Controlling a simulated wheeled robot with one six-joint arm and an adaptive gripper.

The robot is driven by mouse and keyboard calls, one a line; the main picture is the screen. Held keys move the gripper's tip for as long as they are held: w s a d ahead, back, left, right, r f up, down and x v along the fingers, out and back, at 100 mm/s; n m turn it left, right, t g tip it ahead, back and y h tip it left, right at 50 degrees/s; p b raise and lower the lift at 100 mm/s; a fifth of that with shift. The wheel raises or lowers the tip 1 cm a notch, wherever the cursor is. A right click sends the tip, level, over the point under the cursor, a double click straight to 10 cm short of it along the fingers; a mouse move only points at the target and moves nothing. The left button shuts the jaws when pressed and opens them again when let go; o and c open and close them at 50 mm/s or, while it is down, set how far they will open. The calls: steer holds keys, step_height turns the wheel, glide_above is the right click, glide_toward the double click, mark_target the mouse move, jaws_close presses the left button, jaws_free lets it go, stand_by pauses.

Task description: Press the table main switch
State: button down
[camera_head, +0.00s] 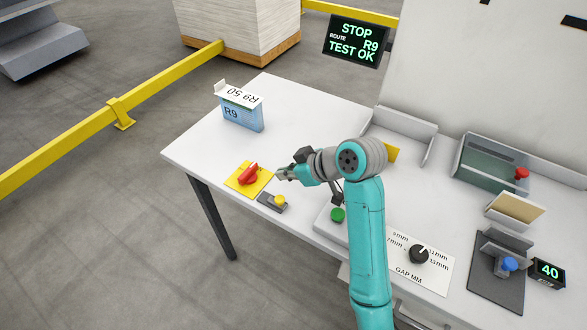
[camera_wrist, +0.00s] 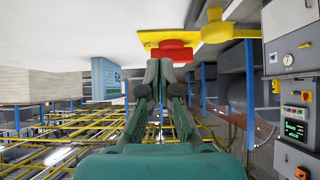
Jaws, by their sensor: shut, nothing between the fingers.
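A red switch handle (camera_head: 250,174) sits on a yellow plate (camera_head: 237,184) near the front left edge of the white table. A grey box with a yellow button (camera_head: 280,199) lies just right of it. My gripper (camera_head: 281,174) is shut and empty, close to the right of the red handle, with a small gap in the head view. In the wrist view my fingertips (camera_wrist: 159,64) overlap the lower edge of the red handle (camera_wrist: 172,50). I cannot tell from that view whether they touch. Yellow parts (camera_wrist: 205,34) show behind it.
A blue box labelled R9 (camera_head: 242,114) stands behind the switch. A green button (camera_head: 338,214), a gap dial (camera_head: 419,253) and a blue button (camera_head: 510,264) lie to the right. A screen (camera_head: 355,42) reads STOP, ROUTE R9, TEST OK. The table between the switch and the R9 box is clear.

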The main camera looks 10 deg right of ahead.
mark_target(255, 170)
steer(key=w+a+f, duration=0.1)
steer(key=w+a, duration=0.1)
steer(key=a, duration=0.1)
steer(key=w+a+f, duration=0.1)
steer(key=shift+w+a+f, duration=0.3)
steer(key=shift+a+f, duration=0.05)
steer(key=shift+w+a, duration=0.35)
steer(key=shift+a, duration=0.05)
